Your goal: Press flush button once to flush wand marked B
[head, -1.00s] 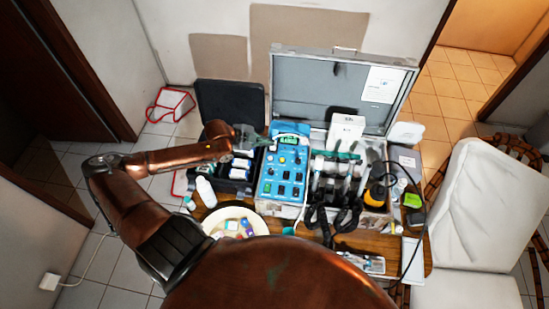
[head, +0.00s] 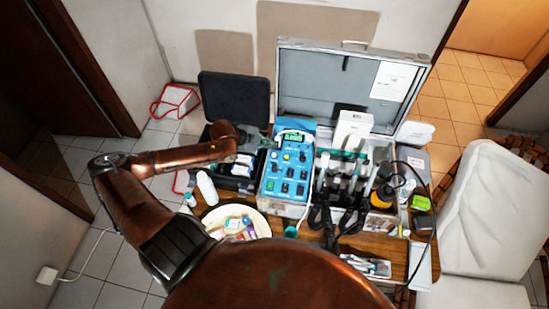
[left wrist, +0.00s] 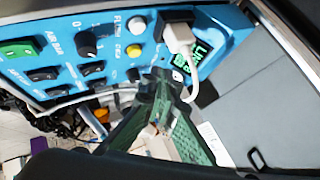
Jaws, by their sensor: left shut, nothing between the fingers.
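The blue control unit (head: 287,178) stands in the open case, its panel facing up and towards me. In the left wrist view its panel (left wrist: 60,62) shows a pale grey button (left wrist: 137,25), a yellow button (left wrist: 134,50), black knobs, rocker switches and a lit green display (left wrist: 196,60). Lettering by the grey button looks like "FLUSH". My left gripper (head: 262,140) is at the panel's upper left edge. In the left wrist view its fingers (left wrist: 158,85) are shut and empty, below the yellow button; contact is unclear. The letter B is not readable on any wand (head: 350,180).
A white plug and cable (left wrist: 180,38) sit close beside the fingers. The grey case lid (head: 340,85) stands open behind. A black case (head: 233,95), a white bottle (head: 207,188) and a bowl (head: 212,222) are at the left. A black cable (head: 432,215) loops at the right.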

